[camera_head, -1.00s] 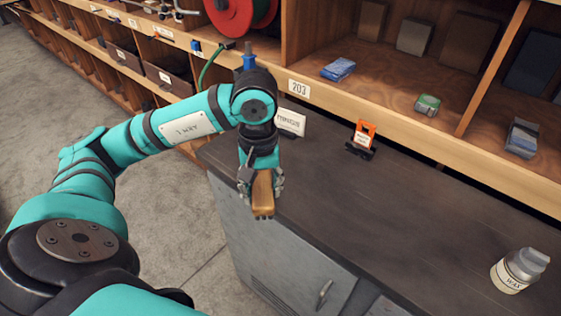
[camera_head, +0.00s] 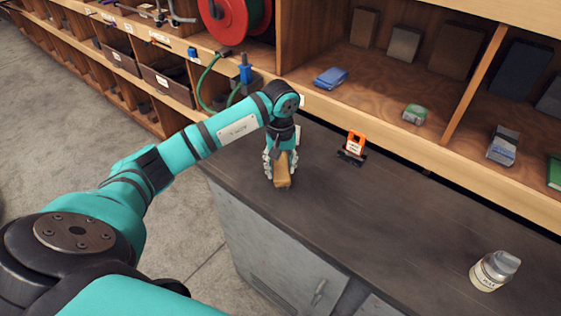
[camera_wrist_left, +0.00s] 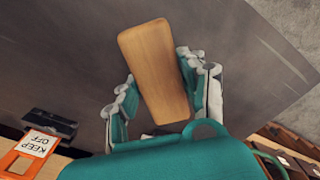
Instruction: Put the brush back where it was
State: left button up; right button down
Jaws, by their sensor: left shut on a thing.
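The brush shows as a tan wooden block (camera_head: 283,170) in the head view, low over the left end of the dark bench top. It also fills the middle of the left wrist view (camera_wrist_left: 155,70), between the fingers. My left gripper (camera_head: 281,166) is shut on it, with a finger on each side. Its bristles are not visible, and I cannot tell whether it touches the bench. My right gripper is not in view.
The dark bench top (camera_head: 390,225) is mostly clear. An orange tag holder (camera_head: 354,146) stands at its back edge, reading "KEEP OFF" in the wrist view. Wooden shelves (camera_head: 400,85) rise behind.

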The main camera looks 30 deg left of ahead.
pick_arm(q)
jog(key=shift+f, duration=0.25)
jog(key=o, duration=0.7)
jog(key=shift+b, duration=0.3)
jog(key=shift+c, duration=0.2)
jog(key=o, duration=0.5)
jog(key=shift+c, duration=0.2)
